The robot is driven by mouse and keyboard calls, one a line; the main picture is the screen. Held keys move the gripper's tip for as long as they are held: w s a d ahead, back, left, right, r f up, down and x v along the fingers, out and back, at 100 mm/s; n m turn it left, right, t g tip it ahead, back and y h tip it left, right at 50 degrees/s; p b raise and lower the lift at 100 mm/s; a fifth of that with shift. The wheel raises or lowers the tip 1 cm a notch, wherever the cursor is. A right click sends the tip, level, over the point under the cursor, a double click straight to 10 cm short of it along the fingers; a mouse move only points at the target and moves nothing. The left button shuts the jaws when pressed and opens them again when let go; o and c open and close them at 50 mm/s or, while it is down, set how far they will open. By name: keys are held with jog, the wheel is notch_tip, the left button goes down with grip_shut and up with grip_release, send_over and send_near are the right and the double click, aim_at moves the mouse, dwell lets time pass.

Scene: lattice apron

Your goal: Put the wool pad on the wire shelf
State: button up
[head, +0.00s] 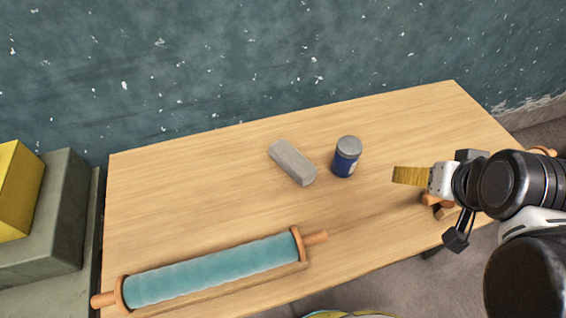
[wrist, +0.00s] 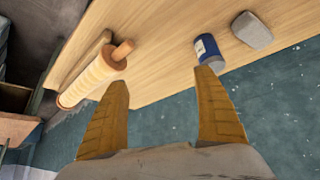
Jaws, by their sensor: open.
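A grey, rounded block (head: 292,162), which looks like the wool pad, lies flat on the wooden table left of a blue jar. It also shows in the wrist view (wrist: 252,31) at the upper right, beyond the jar. My gripper (head: 396,175) is over the table's right part, to the right of the jar and apart from the pad. In the wrist view my gripper (wrist: 163,80) has its two yellow-brown fingers spread with nothing between them. I cannot make out a wire shelf in either view.
The blue jar (head: 346,157) with a grey lid stands between pad and gripper. A teal roll with orange handles (head: 210,270) lies along the table's front left. Wooden pieces (head: 437,203) show partly behind my arm. The wooden table (head: 170,190) is clear at back left.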

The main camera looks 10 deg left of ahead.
jog(key=w+a+n, duration=0.2)
jog(key=w, duration=0.2)
jog(key=n+g+y+p, duration=0.35)
jog(key=n+p, duration=0.25)
jog(key=n, duration=0.2)
send_near(294, 159)
jog(key=shift+w+a+f+g, duration=0.15)
jog(key=shift+w+f+g, duration=0.1)
jog(key=shift+g, duration=0.1)
jog(key=b+x, duration=0.2)
jog(key=x, duration=0.3)
jog(key=shift+s+a+f+b, duration=0.1)
jog(key=shift+b, duration=0.2)
jog(key=b+x, duration=0.1)
jog(key=x, duration=0.1)
jog(key=b+x, duration=0.1)
jog(key=x, duration=0.1)
jog(key=b+x, duration=0.1)
jog(key=x, duration=0.1)
jog(key=shift+w, duration=0.25)
jog(key=c, duration=1.3)
